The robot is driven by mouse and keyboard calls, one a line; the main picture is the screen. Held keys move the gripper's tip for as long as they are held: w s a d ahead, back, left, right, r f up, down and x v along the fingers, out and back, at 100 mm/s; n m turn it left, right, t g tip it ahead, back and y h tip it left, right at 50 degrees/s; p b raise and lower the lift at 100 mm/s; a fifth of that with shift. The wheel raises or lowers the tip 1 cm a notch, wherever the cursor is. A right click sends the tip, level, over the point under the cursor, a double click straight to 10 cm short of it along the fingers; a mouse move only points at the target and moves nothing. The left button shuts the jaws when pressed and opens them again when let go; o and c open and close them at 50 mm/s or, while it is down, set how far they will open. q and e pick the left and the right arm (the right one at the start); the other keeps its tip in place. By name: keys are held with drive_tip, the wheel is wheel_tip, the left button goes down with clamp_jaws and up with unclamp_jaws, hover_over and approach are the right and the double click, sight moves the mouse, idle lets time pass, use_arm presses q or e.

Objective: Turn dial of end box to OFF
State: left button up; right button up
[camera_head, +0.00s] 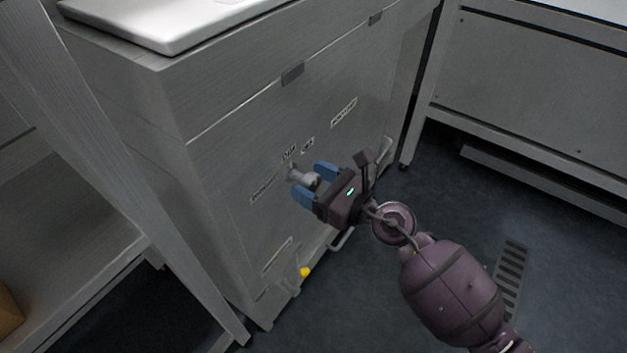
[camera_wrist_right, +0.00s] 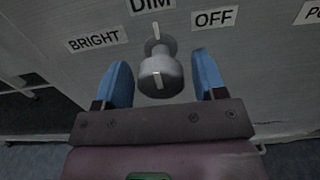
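The dial (camera_head: 300,177) is a grey round knob on the front of a pale grey box (camera_head: 215,140). In the right wrist view the dial (camera_wrist_right: 161,74) has a white mark that points up at the DIM label (camera_wrist_right: 152,4). The BRIGHT label (camera_wrist_right: 93,39) is to its left and the OFF label (camera_wrist_right: 215,18) to its right. My right gripper (camera_head: 315,182) is open, with its blue fingers on either side of the dial. In the wrist view, the right gripper (camera_wrist_right: 162,75) shows gaps between both fingers and the knob. My left gripper is out of view.
A white tray-like top (camera_head: 160,25) sits on the box. A handle (camera_head: 342,238) and a yellow ball-like knob (camera_head: 305,272) are low on its front. Another grey cabinet (camera_head: 540,70) stands at the right. A floor grate (camera_head: 512,270) lies in open dark floor.

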drive_tip(key=c, duration=0.7)
drive_tip(key=shift+c, duration=0.2)
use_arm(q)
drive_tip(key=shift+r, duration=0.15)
use_arm(e)
drive_tip(key=shift+r, duration=0.1)
drive_tip(key=shift+m+p, duration=0.4)
drive_tip(key=shift+w+r+m+p, duration=0.1)
drive_tip(key=shift+r+m+p, duration=0.1)
drive_tip(key=shift+m+p, duration=0.4)
drive_tip(key=m+p, duration=0.1)
drive_tip(key=m, duration=0.1)
drive_tip(key=shift+d+m, duration=0.1)
drive_tip(key=shift+m, duration=0.3)
drive_tip(key=m+p, duration=0.3)
drive_tip(key=m, duration=0.2)
drive_tip(key=shift+w+f, duration=0.1)
drive_tip(key=shift+f, duration=0.05)
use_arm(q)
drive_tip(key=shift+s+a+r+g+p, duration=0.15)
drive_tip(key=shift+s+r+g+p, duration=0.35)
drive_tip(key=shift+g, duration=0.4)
use_arm(e)
drive_tip(key=shift+f+m, duration=0.2)
drive_tip(key=shift+m, duration=0.9)
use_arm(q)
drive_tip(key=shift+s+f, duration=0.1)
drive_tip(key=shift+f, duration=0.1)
use_arm(e)
drive_tip(key=shift+f, duration=0.1)
